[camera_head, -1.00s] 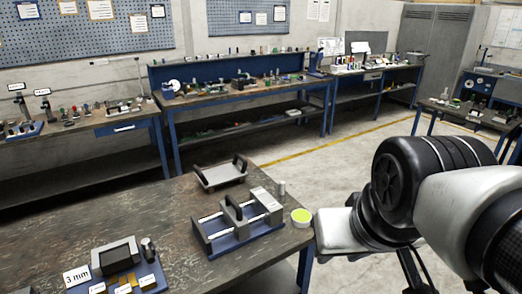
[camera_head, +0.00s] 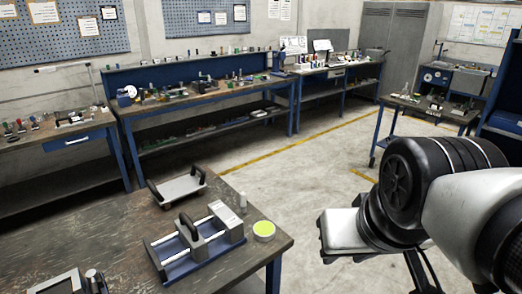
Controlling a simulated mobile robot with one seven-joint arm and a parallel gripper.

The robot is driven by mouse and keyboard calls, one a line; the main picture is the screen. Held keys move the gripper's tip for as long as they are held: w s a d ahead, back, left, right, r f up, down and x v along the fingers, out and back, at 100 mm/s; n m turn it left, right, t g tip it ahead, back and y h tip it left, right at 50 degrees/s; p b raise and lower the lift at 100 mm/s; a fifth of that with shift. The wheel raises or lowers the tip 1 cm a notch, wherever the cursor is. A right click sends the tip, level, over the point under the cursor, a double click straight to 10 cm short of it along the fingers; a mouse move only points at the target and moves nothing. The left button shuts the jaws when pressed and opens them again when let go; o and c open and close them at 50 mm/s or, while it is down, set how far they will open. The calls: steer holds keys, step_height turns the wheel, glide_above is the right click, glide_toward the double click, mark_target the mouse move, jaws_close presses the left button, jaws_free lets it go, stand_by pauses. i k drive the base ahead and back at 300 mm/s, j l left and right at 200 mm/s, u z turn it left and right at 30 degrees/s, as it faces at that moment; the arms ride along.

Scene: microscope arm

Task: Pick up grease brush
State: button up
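I cannot make out a grease brush in this view; many small items on the far benches are too small to tell apart. My arm shows at the right, over the open floor, with a pale block-shaped end part (camera_head: 340,232) beside the near workbench (camera_head: 125,225). No gripper fingers are visible.
On the near workbench are a blue-based fixture with rails (camera_head: 200,240), a tray with black handles (camera_head: 179,187), a round tin with a yellow-green top (camera_head: 264,230) and a small cylinder (camera_head: 243,200). Blue benches (camera_head: 200,95) line the back wall. Floor (camera_head: 310,175) between is clear.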

mark_target(243, 204)
steer(key=i+l+z, duration=0.2)
steer(key=z, duration=0.2)
steer(key=i+l+z, duration=0.4)
steer(key=i+z, duration=0.2)
steer(key=z, duration=0.2)
steer(key=i+l+u, duration=0.15)
steer(key=i, duration=0.25)
steer(key=i+l+u, duration=0.15)
steer(key=i, duration=0.2)
steer(key=i+l+u, duration=0.1)
steer(key=i+l, duration=0.2)
steer(key=i+j+u, duration=0.1)
steer(key=u, duration=0.3)
steer(key=i+u, duration=0.25)
steer(key=u, duration=0.15)
steer(key=i+u, duration=0.2)
steer(key=u, duration=0.25)
steer(key=i+u, duration=0.2)
steer(key=u, duration=0.2)
steer(key=i+u, duration=0.6)
steer(key=i+l, duration=0.05)
steer(key=i, duration=0.05)
